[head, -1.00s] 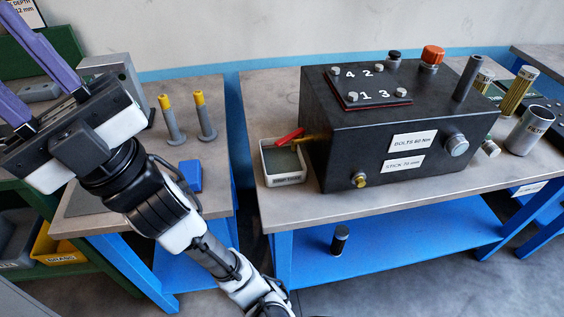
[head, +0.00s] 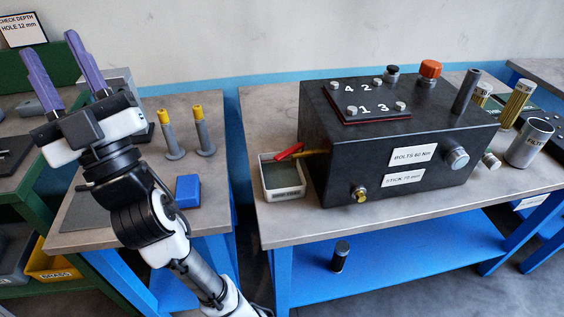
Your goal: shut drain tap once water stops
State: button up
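The drain tap (head: 289,151) has a red lever and a brass pipe on the left side of the black box (head: 345,155). It sits above a white labelled tray (head: 283,195) with a grey-looking inside. No water stream can be made out at this size, and I cannot tell whether any runs. My gripper (head: 52,42) is at the far left, well away from the tap, with its two purple fingers spread apart, pointing up and away. Nothing shows between them.
Two yellow-topped grey pegs (head: 198,130) and a blue block (head: 188,191) stand on the left bench, between my gripper and the tap. A gap separates the two benches. A filter can (head: 529,143) stands right of the box. A dark cylinder (head: 340,256) is on the lower shelf.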

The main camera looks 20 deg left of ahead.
jog(key=w+a+f+m+t+h, duration=0.3)
jog(key=w+f+m+t+h, duration=0.5)
jog(key=h, duration=0.4)
jog(key=m+g+h+b, duration=0.3)
jog(key=m+g+h, duration=0.3)
jog(key=m+h, duration=1.25)
send_near(276, 159)
jog(key=w+d+n+h+p, duration=0.1)
jog(key=w, duration=0.2)
jog(key=w+f+n+h+p, duration=0.1)
jog(key=w+h, duration=0.1)
jog(key=w, duration=0.1)
jog(key=w+d+n+h+p, duration=0.1)
jog(key=w+n, duration=0.1)
jog(key=w, duration=0.2)
jog(key=shift+d+f+h, duration=0.3)
jog(key=shift+f+h, duration=0.05)
jog(key=shift+f, duration=0.05)
jog(key=shift+x, duration=0.85)
jog(key=shift+f, duration=0.1)
jog(key=shift+c, duration=0.2)
jog(key=shift+a, duration=0.1)
grip_shut()
